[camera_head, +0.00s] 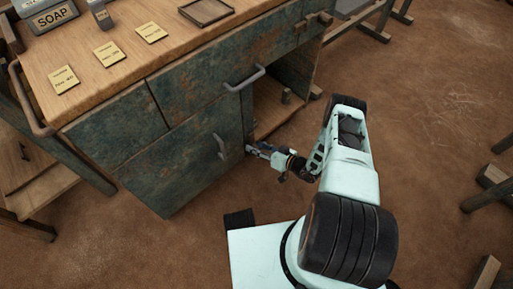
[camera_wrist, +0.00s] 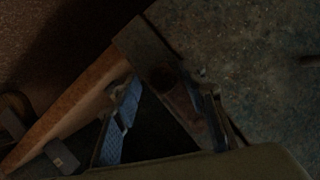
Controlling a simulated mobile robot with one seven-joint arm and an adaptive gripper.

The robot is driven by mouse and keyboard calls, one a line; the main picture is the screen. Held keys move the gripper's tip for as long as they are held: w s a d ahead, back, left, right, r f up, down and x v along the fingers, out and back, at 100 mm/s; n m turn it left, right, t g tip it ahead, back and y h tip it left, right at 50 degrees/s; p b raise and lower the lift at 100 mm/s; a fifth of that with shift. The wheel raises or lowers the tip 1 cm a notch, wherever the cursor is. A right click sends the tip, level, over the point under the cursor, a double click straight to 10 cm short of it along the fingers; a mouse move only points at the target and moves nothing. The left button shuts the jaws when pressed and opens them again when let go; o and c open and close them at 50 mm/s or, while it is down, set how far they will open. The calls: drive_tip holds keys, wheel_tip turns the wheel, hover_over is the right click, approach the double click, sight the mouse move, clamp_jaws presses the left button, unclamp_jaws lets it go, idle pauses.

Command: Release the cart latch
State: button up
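The cart is a worn blue-green cabinet with a wooden top (camera_head: 120,62), standing left of centre in the head view. My gripper (camera_head: 252,149) is low at the cabinet's right front edge, beside the open bay. In the wrist view my gripper's fingers (camera_wrist: 172,98) stand apart, one with a blue ridged pad. A dark bar with a rusty brown patch (camera_wrist: 160,65) lies at and between the fingertips; it may be the latch, but the picture is too dark to be sure. I cannot tell whether the fingers touch it. The latch is not distinct in the head view.
A grey drawer handle (camera_head: 245,80) and a door handle (camera_head: 220,147) stick out of the cabinet front near my arm. Paper cards (camera_head: 107,54), a soap box (camera_head: 55,18) and a shallow tray (camera_head: 206,11) are on top.

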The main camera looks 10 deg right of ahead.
drive_tip(key=shift+s+f, duration=0.1)
drive_tip(key=shift+s, duration=0.1)
drive_tip(key=v, duration=1.1)
drive_tip(key=shift+s+d, duration=0.25)
